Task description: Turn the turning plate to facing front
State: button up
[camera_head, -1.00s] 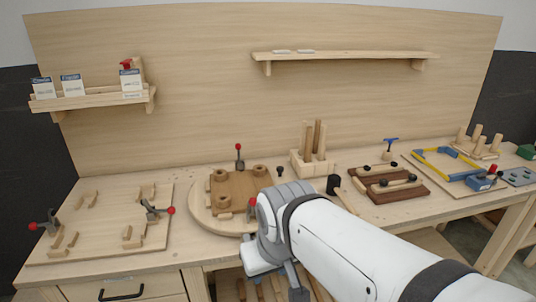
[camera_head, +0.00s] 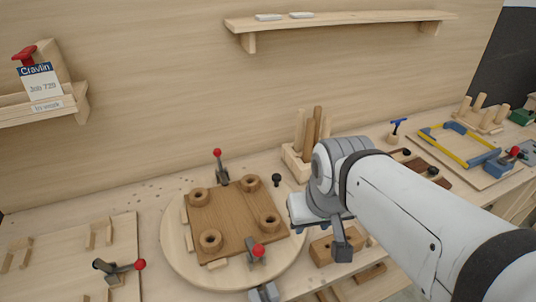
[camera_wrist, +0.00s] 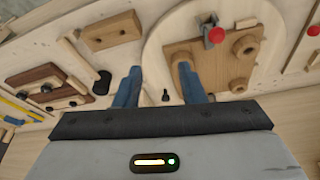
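The turning plate (camera_head: 176,251) is a pale round wooden disc on the bench, left of my arm in the head view. A brown board (camera_head: 235,222) with several wooden rings sits on it, turned slightly askew to the bench edge. Red-knobbed clamps stand at its back (camera_head: 221,170) and front (camera_head: 256,254). In the wrist view the plate (camera_wrist: 160,45) is at upper right, partly behind my right finger. My gripper (camera_wrist: 158,87) is open and empty, its two blue fingers apart. A small black knob (camera_wrist: 165,96) shows between them. The fingertips are not clear in the head view.
The black knob (camera_head: 277,180) stands behind right of the plate. A wooden block with holes (camera_head: 320,250) lies between plate and arm. A peg holder (camera_head: 294,160) stands behind my wrist. A clamp fixture (camera_head: 120,268) lies left; a blue-yellow frame (camera_head: 455,145) lies right.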

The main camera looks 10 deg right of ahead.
jog(key=shift+o, duration=1.3)
jog(key=shift+w+a, duration=0.25)
jog(key=shift+w, duration=0.05)
jog(key=shift+o, duration=0.3)
jog(key=w+d, duration=0.1)
jog(key=w, duration=0.5)
jog(key=shift+w+r+n+g+b, duration=0.2)
jog(key=shift+r+n+g+b, duration=0.15)
jog(key=shift+r+n, duration=0.1)
jog(key=n+g+b, duration=0.2)
jog(key=g, duration=0.1)
send_over(277, 176)
jog(key=shift+m, duration=0.25)
notch_tip(277, 176, down, 13)
jog(key=shift+s+r, duration=0.1)
jog(key=shift+w+f, duration=0.2)
jog(key=shift+f, duration=0.1)
notch_tip(277, 176, down, 8)
jog(key=shift+r+p, duration=0.15)
jog(key=shift+p, duration=0.5)
jog(key=shift+c, duration=0.2)
